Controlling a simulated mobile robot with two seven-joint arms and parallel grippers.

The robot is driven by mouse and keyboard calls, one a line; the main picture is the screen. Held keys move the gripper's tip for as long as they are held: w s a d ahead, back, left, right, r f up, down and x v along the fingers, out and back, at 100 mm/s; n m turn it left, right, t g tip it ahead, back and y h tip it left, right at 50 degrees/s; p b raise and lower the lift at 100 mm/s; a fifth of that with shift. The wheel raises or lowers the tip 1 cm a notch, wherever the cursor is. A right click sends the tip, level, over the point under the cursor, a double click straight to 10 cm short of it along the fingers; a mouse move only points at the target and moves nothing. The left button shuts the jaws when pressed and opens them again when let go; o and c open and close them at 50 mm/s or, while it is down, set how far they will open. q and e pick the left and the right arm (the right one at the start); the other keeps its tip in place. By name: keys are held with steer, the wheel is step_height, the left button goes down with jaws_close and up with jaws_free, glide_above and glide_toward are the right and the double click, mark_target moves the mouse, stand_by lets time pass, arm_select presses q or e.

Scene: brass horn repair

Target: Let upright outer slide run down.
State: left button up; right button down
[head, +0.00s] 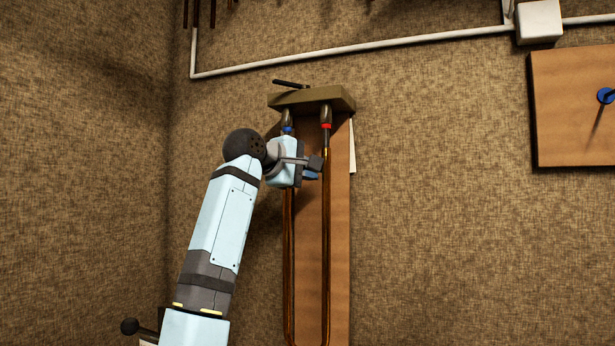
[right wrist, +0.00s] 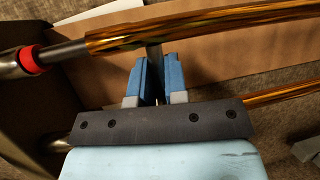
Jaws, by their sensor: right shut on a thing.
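The brass outer slide (head: 326,240) hangs upright as two long tubes in front of a wooden board (head: 308,270). Its bow is at the picture's bottom edge. Above it are the holder's ends, one with a red band (head: 326,126), one with a blue band (head: 287,130). In the right wrist view, a short bare grey tube (right wrist: 62,54) shows between the red band and the brass. My right gripper (head: 312,168) is between the tubes near their top; its blue fingers are shut on a thin grey crosspiece (right wrist: 154,60) by the slide. My left gripper is not in view.
An olive bracket (head: 312,99) tops the board, with a dark lever (head: 291,84) on it. A white conduit (head: 350,50) runs along the wall to a box (head: 539,20). A wooden panel (head: 570,110) hangs at the right. The wall between is clear.

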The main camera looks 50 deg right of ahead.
steer(key=c, duration=1.2)
jaws_free()
steer(key=shift+o, duration=0.2)
steer(key=b+v, duration=0.2)
steer(key=v, duration=1.1)
steer(key=shift+a, duration=0.4)
